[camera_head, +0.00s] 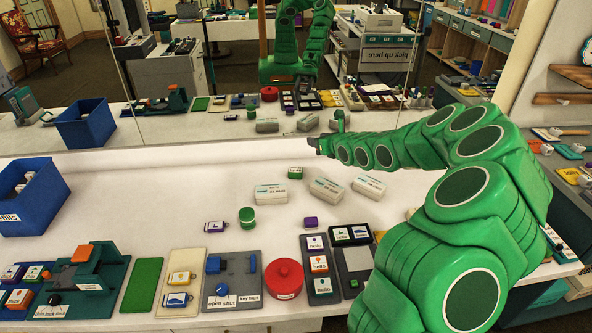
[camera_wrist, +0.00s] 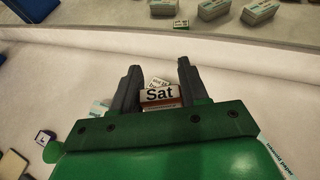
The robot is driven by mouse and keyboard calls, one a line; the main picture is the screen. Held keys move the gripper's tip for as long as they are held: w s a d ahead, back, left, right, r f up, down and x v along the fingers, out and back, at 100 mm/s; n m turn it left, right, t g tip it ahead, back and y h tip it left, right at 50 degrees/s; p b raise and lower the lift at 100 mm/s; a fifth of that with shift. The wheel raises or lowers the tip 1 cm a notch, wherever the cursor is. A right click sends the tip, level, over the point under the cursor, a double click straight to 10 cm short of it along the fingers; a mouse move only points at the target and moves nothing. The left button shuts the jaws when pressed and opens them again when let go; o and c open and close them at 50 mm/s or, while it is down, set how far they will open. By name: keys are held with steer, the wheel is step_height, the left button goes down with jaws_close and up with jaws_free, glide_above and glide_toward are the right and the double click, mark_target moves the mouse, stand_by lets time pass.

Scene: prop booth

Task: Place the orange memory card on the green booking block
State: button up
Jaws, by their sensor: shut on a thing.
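My gripper (camera_wrist: 158,78) is shut on a small block labelled "Sat" (camera_wrist: 160,96), held between its two dark fingers. The block has a white face and a dull orange-brown lower part; I cannot tell surely whether it is the orange memory card. In the head view my gripper (camera_head: 317,145) is small, above the back of the white table, and its load is unclear there. A small green block with a pale label (camera_head: 295,173) stands on the table below and left of it. A flat green pad (camera_head: 142,285) lies at the front left. Which is the booking block is unclear.
Several white boxes (camera_head: 271,194) stand mid-table. A green round tin (camera_head: 247,217), a purple item (camera_head: 214,227), a red round pot (camera_head: 284,278) and a dark teal device with an orange piece (camera_head: 80,253) lie around. A blue bin (camera_head: 30,200) is left; a mirror backs the table.

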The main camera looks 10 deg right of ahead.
steer(key=shift+a+n+y, duration=0.6)
steer(key=shift+a, duration=0.45)
steer(key=n+g+y, duration=0.3)
glide_above(293, 167)
steer(key=shift+s+a+f, duration=0.1)
steer(key=shift+s+f, duration=0.05)
steer(key=shift+f, duration=2.5)
steer(key=shift+s+f, duration=0.15)
steer(key=shift+f, duration=2.45)
steer(key=shift+w+f, duration=0.2)
steer(key=shift+f, duration=1.55)
steer(key=shift+f, duration=0.15)
steer(key=o, duration=1)
